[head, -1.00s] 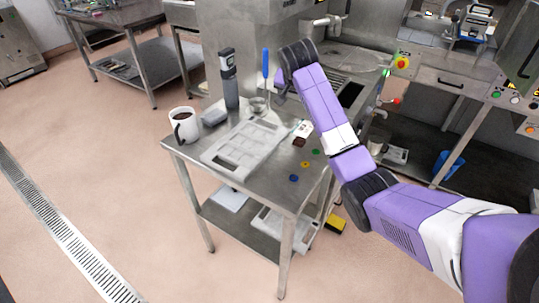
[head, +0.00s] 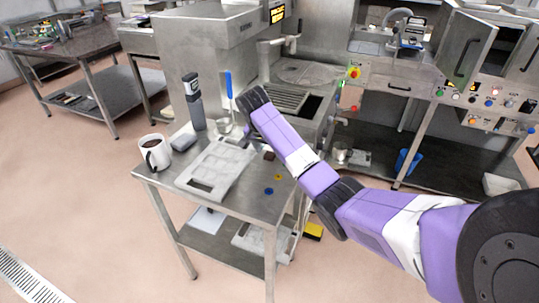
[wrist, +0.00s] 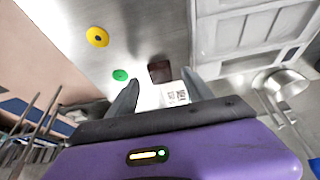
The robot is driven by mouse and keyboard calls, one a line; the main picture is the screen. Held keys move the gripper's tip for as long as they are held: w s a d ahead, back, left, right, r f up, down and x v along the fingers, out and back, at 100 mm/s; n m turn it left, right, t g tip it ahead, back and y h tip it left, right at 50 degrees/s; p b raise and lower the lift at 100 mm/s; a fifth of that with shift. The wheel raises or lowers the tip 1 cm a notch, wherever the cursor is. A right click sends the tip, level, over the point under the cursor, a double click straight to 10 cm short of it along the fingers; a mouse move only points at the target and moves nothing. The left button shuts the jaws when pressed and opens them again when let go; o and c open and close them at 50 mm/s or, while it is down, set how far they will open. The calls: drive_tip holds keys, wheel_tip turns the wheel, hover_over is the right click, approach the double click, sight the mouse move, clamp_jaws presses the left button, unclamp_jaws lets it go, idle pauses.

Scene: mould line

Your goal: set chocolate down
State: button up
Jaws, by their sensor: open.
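The chocolate is a small dark brown square (wrist: 160,72) lying on the steel table, ahead of and between my fingertips in the wrist view. It also shows in the head view (head: 269,156), right of the pale mould tray (head: 232,162). My gripper (wrist: 159,82) is open, its two grey fingers apart with the chocolate not clasped.
Yellow (wrist: 97,37) and green (wrist: 120,75) discs lie left of the chocolate in the wrist view; a blue disc (head: 269,191) lies near the table edge. A mug (head: 154,152), a grey handheld device (head: 194,100) and a metal pot (wrist: 282,82) stand around the tray.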

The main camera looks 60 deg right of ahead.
drive_tip(key=shift+x, duration=0.8)
drive_tip(key=shift+c, duration=0.4)
clamp_jaws()
